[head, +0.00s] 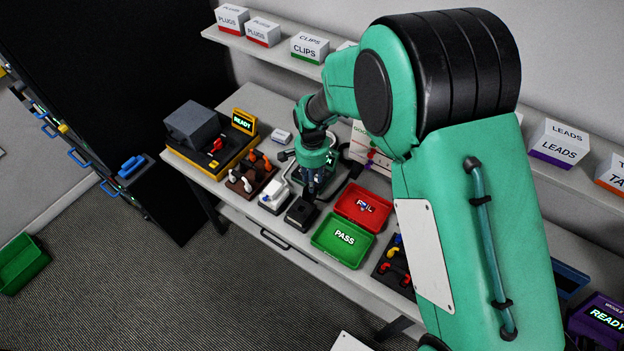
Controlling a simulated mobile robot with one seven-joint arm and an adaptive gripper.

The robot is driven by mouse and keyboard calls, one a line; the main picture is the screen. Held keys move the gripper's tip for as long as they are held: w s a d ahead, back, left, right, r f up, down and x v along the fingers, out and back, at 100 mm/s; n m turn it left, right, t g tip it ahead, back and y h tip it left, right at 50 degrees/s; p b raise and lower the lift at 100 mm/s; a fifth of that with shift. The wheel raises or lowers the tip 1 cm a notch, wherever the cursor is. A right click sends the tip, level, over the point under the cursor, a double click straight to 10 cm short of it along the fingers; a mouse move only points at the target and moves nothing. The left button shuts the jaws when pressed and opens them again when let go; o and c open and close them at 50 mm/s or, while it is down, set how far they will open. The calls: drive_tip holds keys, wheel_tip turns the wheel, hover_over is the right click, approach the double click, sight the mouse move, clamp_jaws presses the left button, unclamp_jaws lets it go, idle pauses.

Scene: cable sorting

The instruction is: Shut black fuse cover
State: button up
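A small black box (300,214) stands near the front edge of the table, left of the green PASS tray. It looks like the black fuse holder, but at this size I cannot tell whether its cover is up or down. My gripper (315,188) points down just behind and above this box. Its dark fingers are small and partly merge with the dark things behind them, so I cannot tell whether they are apart, touch the box or hold anything. A similar white box (273,196) stands to the left of the black one.
The green PASS tray (325,246) and red FAIL tray (381,212) stand to the right. A rack of orange and white plugs (236,184) and a yellow-based READY unit (224,163) stand to the left. My arm hides much of the table's right part.

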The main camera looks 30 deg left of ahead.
drive_tip(key=shift+f, duration=0.15)
clamp_jaws()
